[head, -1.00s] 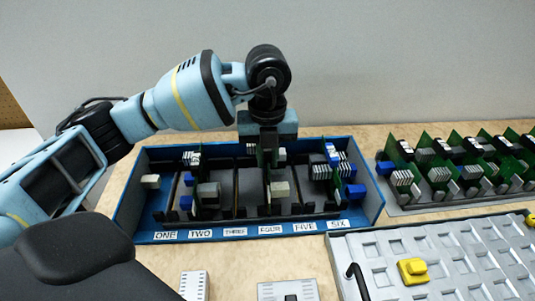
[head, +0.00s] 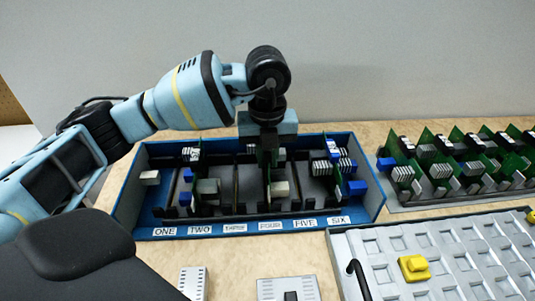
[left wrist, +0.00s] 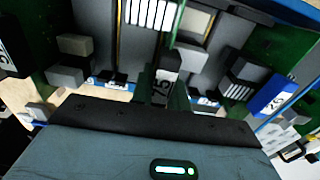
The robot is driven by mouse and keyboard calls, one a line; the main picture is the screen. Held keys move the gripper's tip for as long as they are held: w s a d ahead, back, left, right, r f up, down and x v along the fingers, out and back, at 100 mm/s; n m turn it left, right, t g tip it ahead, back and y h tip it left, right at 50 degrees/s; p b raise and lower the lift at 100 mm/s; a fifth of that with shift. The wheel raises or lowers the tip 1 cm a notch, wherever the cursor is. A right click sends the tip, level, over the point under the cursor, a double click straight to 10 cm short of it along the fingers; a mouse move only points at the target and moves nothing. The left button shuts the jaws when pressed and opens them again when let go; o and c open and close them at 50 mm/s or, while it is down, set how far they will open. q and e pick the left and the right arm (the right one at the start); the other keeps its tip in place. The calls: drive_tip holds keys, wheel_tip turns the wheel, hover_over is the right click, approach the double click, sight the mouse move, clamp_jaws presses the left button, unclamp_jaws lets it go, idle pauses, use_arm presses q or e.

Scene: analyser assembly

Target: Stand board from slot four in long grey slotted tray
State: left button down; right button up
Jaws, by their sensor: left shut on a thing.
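The board from slot four (head: 268,181) is green with a pale block and stands upright in the blue box (head: 160,232), above the FOUR label. My left gripper (head: 268,150) points straight down over it and is shut on its top edge. In the left wrist view, a black, numbered block (left wrist: 166,72) on the held board sits just beyond the gripper (left wrist: 170,100). The long grey slotted tray (head: 432,203) is at the right, with several green boards standing in it. My right gripper is not in view.
A grey pocketed tray (head: 350,240) with a yellow piece (head: 413,267) lies at the front right. Small grey blocks (head: 288,290) lie at the front edge.

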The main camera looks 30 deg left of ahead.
use_arm(q)
drive_tip(key=shift+f, duration=0.2)
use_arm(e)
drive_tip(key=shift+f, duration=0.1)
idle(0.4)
use_arm(q)
drive_tip(key=c, duration=1.2)
unclamp_jaws()
drive_tip(key=shift+o, duration=0.2)
drive_tip(key=shift+r+p, duration=0.15)
drive_tip(key=shift+p, duration=0.15)
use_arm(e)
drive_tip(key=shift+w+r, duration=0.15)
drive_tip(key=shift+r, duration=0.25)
use_arm(q)
drive_tip(key=shift+r+p, duration=1.5)
drive_tip(key=shift+r, duration=0.25)
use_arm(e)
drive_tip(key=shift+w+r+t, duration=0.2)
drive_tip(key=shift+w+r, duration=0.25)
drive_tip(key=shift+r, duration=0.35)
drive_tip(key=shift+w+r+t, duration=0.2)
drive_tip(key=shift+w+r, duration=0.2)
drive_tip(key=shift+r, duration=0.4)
use_arm(q)
drive_tip(key=shift+r, duration=0.15)
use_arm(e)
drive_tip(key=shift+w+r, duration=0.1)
